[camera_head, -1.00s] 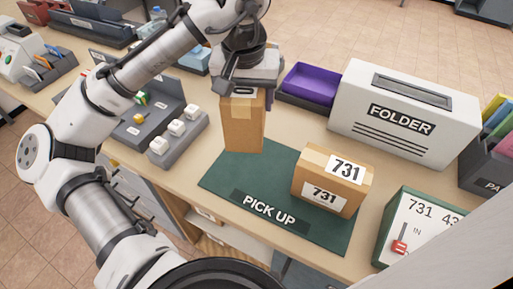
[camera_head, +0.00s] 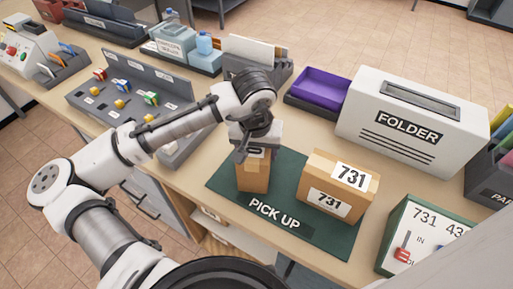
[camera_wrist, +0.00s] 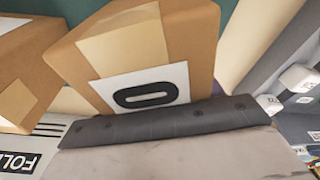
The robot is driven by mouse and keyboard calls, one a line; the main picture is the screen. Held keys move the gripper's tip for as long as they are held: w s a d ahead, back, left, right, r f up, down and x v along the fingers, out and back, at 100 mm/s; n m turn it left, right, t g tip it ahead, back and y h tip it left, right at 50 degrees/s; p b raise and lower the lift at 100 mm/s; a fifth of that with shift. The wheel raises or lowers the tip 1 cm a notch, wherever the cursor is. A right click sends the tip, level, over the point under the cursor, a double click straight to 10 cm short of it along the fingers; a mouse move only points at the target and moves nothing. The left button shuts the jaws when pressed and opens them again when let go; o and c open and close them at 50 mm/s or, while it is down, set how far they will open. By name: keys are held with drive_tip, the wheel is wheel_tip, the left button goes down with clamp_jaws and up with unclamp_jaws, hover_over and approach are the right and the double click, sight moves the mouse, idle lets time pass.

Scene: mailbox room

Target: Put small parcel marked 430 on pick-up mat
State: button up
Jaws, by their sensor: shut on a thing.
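A small brown parcel (camera_head: 253,178) stands upright over the left part of the dark green pick-up mat (camera_head: 226,182). Its base appears at mat level; I cannot tell for certain that it touches. My gripper (camera_head: 256,152) is above the parcel and shut on its top end. In the wrist view the parcel (camera_wrist: 185,45) fills the middle, with a white label showing a "0"; the rest of its number is hidden by the gripper.
A larger parcel marked 731 (camera_head: 337,188) stands on the right part of the mat, close beside. A white FOLDER box (camera_head: 411,118) and purple tray (camera_head: 315,92) stand behind. A green-framed 731 panel (camera_head: 421,236) is to the right. The mat's front strip is clear.

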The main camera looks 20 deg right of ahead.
drive_tip(key=shift+f, duration=0.1)
drive_tip(key=o, duration=1.3)
drive_tip(key=r, duration=0.4)
drive_tip(key=s+r, duration=0.1)
drive_tip(key=r, duration=0.3)
drive_tip(key=a+r, duration=0.1)
drive_tip(key=r, duration=0.3)
drive_tip(key=shift+s+r+b, duration=0.1)
drive_tip(key=shift+s+b, duration=0.2)
drive_tip(key=shift+b, duration=0.1)
drive_tip(key=shift+d, duration=0.1)
